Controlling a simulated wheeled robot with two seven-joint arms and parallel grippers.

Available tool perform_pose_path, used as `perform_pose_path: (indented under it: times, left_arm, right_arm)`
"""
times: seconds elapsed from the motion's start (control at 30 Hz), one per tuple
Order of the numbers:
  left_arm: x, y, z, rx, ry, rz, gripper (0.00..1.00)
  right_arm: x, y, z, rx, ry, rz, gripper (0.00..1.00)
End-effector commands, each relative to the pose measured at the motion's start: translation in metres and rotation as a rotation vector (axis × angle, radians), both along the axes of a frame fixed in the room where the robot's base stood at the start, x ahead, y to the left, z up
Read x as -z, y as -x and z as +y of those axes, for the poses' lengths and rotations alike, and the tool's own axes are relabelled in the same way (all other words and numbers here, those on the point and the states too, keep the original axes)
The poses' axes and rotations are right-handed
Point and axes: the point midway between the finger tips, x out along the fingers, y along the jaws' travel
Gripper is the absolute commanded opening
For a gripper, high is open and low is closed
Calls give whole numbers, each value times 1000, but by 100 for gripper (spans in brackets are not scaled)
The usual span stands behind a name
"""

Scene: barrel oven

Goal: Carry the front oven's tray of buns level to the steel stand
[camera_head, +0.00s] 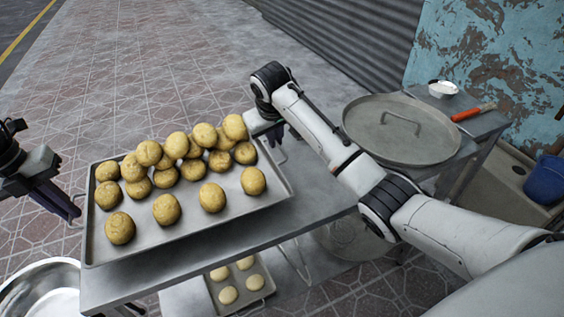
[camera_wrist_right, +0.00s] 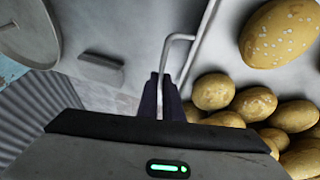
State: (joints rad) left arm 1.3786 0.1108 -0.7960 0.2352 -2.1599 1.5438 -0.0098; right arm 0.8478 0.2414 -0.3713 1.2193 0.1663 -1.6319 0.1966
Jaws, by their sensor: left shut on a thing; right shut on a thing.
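A steel tray (camera_head: 191,220) of golden buns (camera_head: 166,208) is over the steel stand (camera_head: 318,196). Several buns crowd along its far side, some leaning on others; the near ones are spaced apart. My left gripper (camera_head: 72,210) is at the tray's left end, shut on its handle; the grip itself is hard to see. My right gripper (camera_head: 276,140) is at the tray's far right side. In the right wrist view its dark fingers (camera_wrist_right: 162,100) are shut on the tray's wire handle (camera_wrist_right: 179,40). I cannot tell whether the tray touches the stand top.
A round metal lid (camera_head: 400,130) with a handle lies on a side table at right, near a white bowl (camera_head: 443,89) and a red-handled tool (camera_head: 473,112). A smaller bun tray (camera_head: 241,292) sits below the stand. A metal basin (camera_head: 40,290) is at lower left. A blue bucket (camera_head: 546,180) is far right.

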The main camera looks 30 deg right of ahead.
Motion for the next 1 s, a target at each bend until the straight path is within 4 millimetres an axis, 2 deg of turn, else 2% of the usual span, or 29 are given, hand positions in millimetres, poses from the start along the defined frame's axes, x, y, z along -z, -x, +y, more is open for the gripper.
perform_pose_path:
  times: [0.27, 1.0]
  left_arm:
    - [3, -1, 0, 0, 1, -4, 0]
    - [43, -1, 0, 0, 1, -4, 0]
  right_arm:
    - [2, -2, 0, -1, 0, -8, 0]
    - [42, -2, 0, -1, 0, -8, 0]
